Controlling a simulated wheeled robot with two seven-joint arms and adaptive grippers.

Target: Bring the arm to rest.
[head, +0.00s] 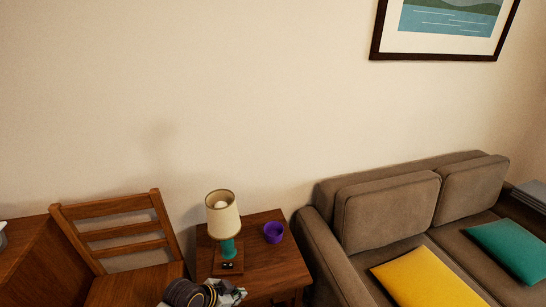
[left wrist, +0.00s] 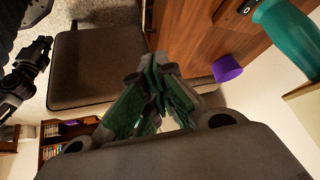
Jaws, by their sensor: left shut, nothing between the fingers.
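My left gripper (head: 232,294) shows at the bottom edge of the head view, low in front of the small wooden side table (head: 275,262). In the left wrist view its green-padded fingers (left wrist: 158,76) are together, with nothing between them. Dark jointed parts that look like my right gripper (left wrist: 22,80) show at the left edge of the left wrist view. Whether they are open or shut is unclear. The right arm does not show in the head view.
A lamp with a teal base (head: 228,248) and a purple bowl (head: 273,232) stand on the side table, close to my left gripper. A wooden chair (head: 125,240) is at left. A brown sofa (head: 385,215) with yellow (head: 425,285) and teal (head: 508,250) cushions is at right.

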